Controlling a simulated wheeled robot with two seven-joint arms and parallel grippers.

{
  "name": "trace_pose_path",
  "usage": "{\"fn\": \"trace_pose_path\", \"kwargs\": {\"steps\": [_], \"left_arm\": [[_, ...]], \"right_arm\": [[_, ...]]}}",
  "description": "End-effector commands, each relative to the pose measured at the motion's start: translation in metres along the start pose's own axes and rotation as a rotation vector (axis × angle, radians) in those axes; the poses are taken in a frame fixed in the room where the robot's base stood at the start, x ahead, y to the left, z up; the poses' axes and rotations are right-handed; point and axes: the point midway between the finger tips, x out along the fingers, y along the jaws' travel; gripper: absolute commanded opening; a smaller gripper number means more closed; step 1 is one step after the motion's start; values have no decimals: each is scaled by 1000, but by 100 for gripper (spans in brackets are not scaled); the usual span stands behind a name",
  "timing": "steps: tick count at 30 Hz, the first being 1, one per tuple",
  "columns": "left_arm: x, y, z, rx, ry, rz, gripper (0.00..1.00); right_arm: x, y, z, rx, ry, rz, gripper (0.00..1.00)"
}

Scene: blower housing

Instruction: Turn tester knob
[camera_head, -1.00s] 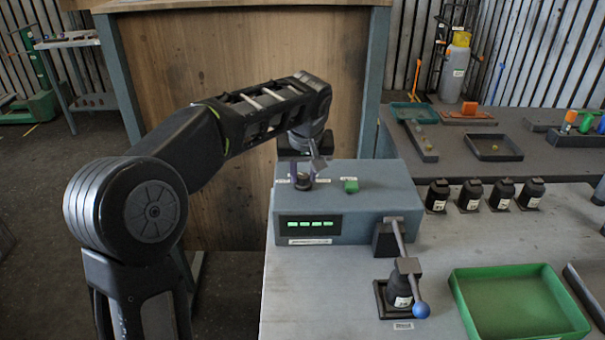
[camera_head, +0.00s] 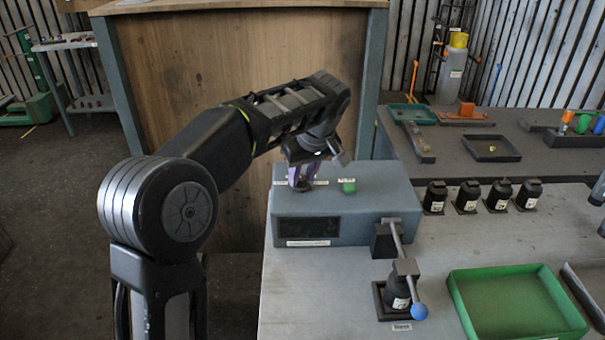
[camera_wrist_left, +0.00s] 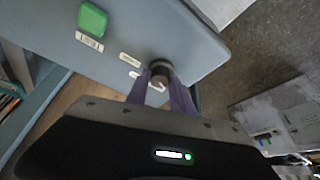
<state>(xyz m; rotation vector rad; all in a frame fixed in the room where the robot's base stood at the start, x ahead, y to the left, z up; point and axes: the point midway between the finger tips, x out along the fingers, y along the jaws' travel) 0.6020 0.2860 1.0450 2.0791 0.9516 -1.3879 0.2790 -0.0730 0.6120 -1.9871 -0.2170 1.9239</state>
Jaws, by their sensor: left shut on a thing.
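The tester (camera_head: 345,228) is a blue-grey box on the left part of the bench, with a dark display (camera_head: 308,229) on its front. A green button (camera_head: 348,186) sits on its top and also shows in the left wrist view (camera_wrist_left: 92,19). The knob (camera_wrist_left: 161,69) is a dark round piece on the tester's top. My left gripper (camera_head: 302,186) points down over it, and its purple fingers are shut on the knob. In the head view the fingers mostly hide the knob. My right gripper is not in view.
A lever clamp with a blue ball end (camera_head: 419,311) stands before the tester with a black part (camera_head: 398,289) under it. A green tray (camera_head: 515,305) lies to the right. Several black parts (camera_head: 467,196) stand in a row behind it. Bench space between is clear.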

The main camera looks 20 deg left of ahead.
Motion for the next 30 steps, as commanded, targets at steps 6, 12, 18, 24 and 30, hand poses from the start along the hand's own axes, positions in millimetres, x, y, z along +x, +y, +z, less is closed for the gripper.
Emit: {"fn": "trace_pose_path", "kwargs": {"steps": [6, 12, 18, 24, 30], "left_arm": [[0, 0, 0, 0, -1, 0, 40], [0, 0, 0, 1, -1, 0, 49], [-1, 0, 0, 1, 0, 1, 49], [-18, 1, 0, 2, 1, 3, 49], [-52, 1, 0, 1, 1, 4, 49]], "right_arm": [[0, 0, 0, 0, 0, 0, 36], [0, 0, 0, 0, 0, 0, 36], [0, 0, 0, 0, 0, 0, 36], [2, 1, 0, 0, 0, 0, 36], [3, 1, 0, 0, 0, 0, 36]]}}
